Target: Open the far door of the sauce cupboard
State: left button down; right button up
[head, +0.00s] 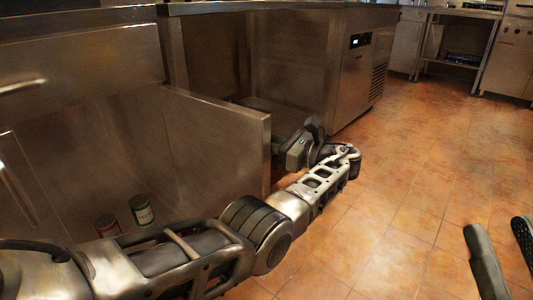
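The far door (215,140) of the sauce cupboard is a plain steel panel. It stands swung out from the cupboard front, with its free edge towards the right. My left arm reaches in from the left, passes in front of the door and bends back around its free edge. Two cans, a red one (107,226) and a green-labelled one (142,210), stand inside the cupboard. My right gripper (497,228) is open and empty at lower right.
A steel panel with a vertical handle (18,185) is at the left edge, below a drawer front (75,60). Beyond the door stands a steel unit with a display (360,41). A steel table (455,65) stands at the back. The tiled floor (430,150) at right is clear.

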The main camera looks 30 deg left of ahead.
pick_arm(q)
jog(key=shift+w+f+g, duration=0.1)
jog(key=shift+w+g, duration=0.15)
jog(key=shift+g, duration=0.05)
pick_arm(e)
jog(key=shift+s+a+r+n+y, duration=0.1)
jog(key=shift+r+n+y, duration=0.6)
jog(key=shift+n+y, duration=0.4)
pick_arm(q)
jog(key=c, duration=1.4)
grip_release()
jog(key=shift+c, duration=0.2)
jog(key=shift+d, duration=0.15)
